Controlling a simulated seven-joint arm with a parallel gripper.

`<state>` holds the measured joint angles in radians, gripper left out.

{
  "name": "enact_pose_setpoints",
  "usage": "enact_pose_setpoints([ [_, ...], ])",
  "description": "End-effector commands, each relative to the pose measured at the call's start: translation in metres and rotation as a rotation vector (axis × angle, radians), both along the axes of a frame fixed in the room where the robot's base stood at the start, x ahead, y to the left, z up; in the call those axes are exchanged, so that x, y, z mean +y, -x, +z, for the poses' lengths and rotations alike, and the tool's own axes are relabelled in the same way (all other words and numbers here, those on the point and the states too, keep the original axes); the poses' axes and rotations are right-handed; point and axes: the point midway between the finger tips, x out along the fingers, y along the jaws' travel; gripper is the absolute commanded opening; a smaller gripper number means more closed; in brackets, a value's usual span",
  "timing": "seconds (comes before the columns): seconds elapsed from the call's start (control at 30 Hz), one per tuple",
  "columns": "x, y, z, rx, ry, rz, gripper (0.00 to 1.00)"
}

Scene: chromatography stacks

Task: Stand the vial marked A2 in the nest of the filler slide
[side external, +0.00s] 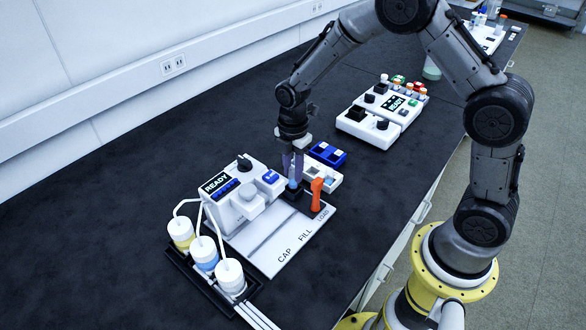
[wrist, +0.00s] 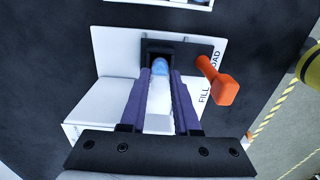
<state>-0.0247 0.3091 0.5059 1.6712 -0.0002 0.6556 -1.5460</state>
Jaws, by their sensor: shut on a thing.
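My gripper (side external: 293,168) points down at the filler slide's dark block (side external: 302,201), at the LOAD end of the white plate. It is shut on a vial (side external: 294,183) with a pale blue look, which also shows between the purple fingers in the wrist view (wrist: 159,68). The vial looks upright, at the opening of the nest in the dark block (wrist: 198,50). I cannot tell whether its base rests on the nest floor. Its mark cannot be read. The slide's orange handle (wrist: 219,82) stands beside the block, clear of the fingers.
The white filler machine (side external: 237,200) with a READY screen stands left of the slide. Several capped bottles (side external: 205,252) with tubes stand in front of it. A blue tray (side external: 327,154) and a white tray (side external: 326,178) lie just behind. Another white device (side external: 380,115) stands farther back.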

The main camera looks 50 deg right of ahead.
Motion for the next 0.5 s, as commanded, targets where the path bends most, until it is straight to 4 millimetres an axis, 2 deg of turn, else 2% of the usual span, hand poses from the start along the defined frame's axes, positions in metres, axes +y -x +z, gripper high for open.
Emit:
enact_pose_setpoints([
  [0.5, 0.0001, -0.0001, -0.0037, 0.000, 0.000, 0.000, 0.00],
])
